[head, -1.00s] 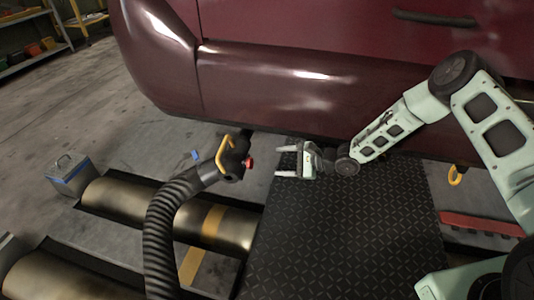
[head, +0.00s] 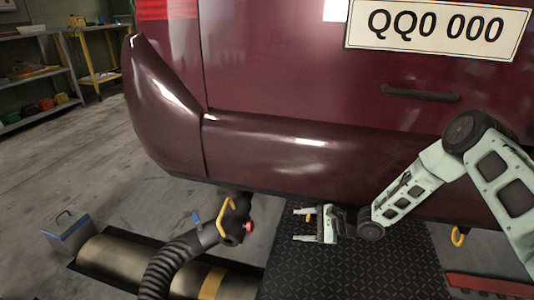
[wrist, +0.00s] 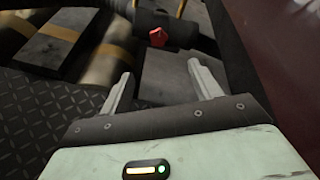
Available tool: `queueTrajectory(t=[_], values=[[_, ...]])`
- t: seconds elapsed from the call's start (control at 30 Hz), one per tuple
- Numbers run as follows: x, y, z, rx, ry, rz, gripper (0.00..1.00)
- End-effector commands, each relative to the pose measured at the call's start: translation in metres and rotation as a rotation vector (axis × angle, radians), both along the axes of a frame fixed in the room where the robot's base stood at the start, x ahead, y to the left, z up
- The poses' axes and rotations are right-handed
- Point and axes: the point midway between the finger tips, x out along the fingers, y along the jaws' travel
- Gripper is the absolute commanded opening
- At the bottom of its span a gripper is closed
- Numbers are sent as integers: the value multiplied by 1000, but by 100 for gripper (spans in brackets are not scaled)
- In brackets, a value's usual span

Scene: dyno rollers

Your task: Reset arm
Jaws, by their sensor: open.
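My gripper (head: 302,228) is open and empty, low in front of the maroon vehicle's rear bumper, over the black checkered plate. Its two pale fingers point left, toward the exhaust hose nozzle. The wrist view shows the spread fingers (wrist: 160,88) with nothing between them. My pale green arm reaches in from the right in the head view. The black hose nozzle (head: 236,222), with a yellow handle and a red knob, sits at the vehicle's underside, left of my gripper and apart from it. Its red knob (wrist: 158,37) also shows in the wrist view.
The maroon vehicle (head: 290,150) fills the upper middle. The corrugated hose (head: 172,262) runs down toward the lower left. Metal rollers (head: 115,258) lie in the floor at left, near a grey box (head: 68,235). Shelves (head: 40,100) stand at the far left, with open floor before them.

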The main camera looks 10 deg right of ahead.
Motion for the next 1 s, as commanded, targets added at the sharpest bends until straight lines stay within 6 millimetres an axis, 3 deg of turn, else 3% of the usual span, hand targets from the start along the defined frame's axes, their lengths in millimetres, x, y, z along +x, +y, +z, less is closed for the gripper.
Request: queueTrajectory(t=[0.17, 0.33, 0.47, 0.57, 0.77, 1.0], values=[[6, 12, 22, -130, -78, 42, 63], [5, 34, 65, -422, -233, 160, 63], [-12, 50, 105, -675, -355, 306, 63], [-34, 60, 136, -851, -435, 439, 63], [-101, 70, 198, -1130, -557, 753, 63], [-211, 69, 262, -1293, -656, 1189, 63]])
